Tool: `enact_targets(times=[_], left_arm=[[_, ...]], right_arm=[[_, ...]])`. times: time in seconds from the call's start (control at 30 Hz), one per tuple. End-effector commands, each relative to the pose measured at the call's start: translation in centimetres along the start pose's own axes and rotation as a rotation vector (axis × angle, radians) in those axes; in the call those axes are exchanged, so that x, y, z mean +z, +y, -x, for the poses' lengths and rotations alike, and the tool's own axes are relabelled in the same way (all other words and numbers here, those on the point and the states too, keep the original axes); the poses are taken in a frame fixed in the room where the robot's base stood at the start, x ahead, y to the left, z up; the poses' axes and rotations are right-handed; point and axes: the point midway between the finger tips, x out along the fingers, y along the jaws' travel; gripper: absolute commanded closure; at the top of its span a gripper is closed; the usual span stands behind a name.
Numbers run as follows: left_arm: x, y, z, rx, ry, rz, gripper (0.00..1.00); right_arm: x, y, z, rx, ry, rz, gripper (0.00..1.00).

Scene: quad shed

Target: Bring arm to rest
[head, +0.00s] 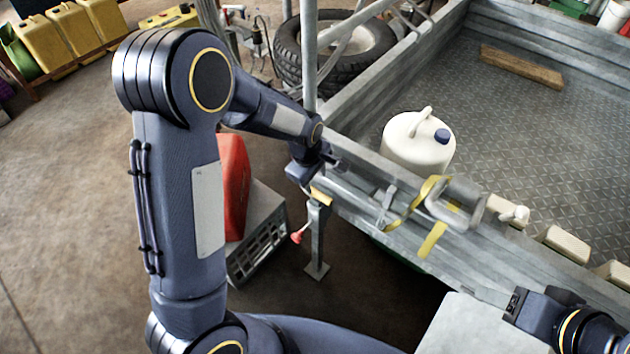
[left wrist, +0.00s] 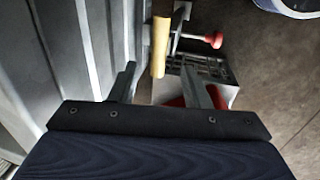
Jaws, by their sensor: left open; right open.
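My left arm comes in from the left of the head view and bends over. Its left gripper (head: 322,180) is at the outer side of the trailer's near wall, just above a yellow wooden handle (head: 321,196). In the left wrist view the left gripper (left wrist: 157,85) has its two fingers apart with nothing held between them. The handle (left wrist: 160,47) shows beyond the fingertips, apart from them as far as I can tell. My right gripper (head: 515,304) shows at the lower right, above the trailer's near edge, open; its fingertips are hard to make out.
The metal trailer (head: 545,105) holds a white jug (head: 418,140) and a wooden plank (head: 521,66). A yellow strap (head: 432,240) lies over its near wall. A red knob (head: 297,237), a red container (head: 233,185) and a grey crate (head: 262,235) are below my left arm. Floor at left is clear.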

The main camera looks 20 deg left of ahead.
Motion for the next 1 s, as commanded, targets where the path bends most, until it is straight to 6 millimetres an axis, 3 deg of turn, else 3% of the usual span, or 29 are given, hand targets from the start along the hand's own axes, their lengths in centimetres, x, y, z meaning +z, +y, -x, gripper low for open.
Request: enact_targets(times=[0.57,0.67,0.77,1.0], left_arm=[[-0.1,-0.2,0.7,0.006,-0.008,-0.011,0.57],[-0.4,-1.1,3.0,0.034,-0.035,-0.052,0.57],[-0.6,-2.9,6.8,0.084,-0.074,-0.142,0.57],[0.6,-9.9,15.5,0.250,-0.111,-0.470,0.57]], right_arm=[[0.0,0.0,0.0,0.000,0.000,0.000,0.49],[0.0,0.0,0.0,0.000,0.000,0.000,0.49],[0.0,0.0,0.0,0.000,0.000,0.000,0.49],[0.0,0.0,0.0,0.000,0.000,0.000,0.49]])
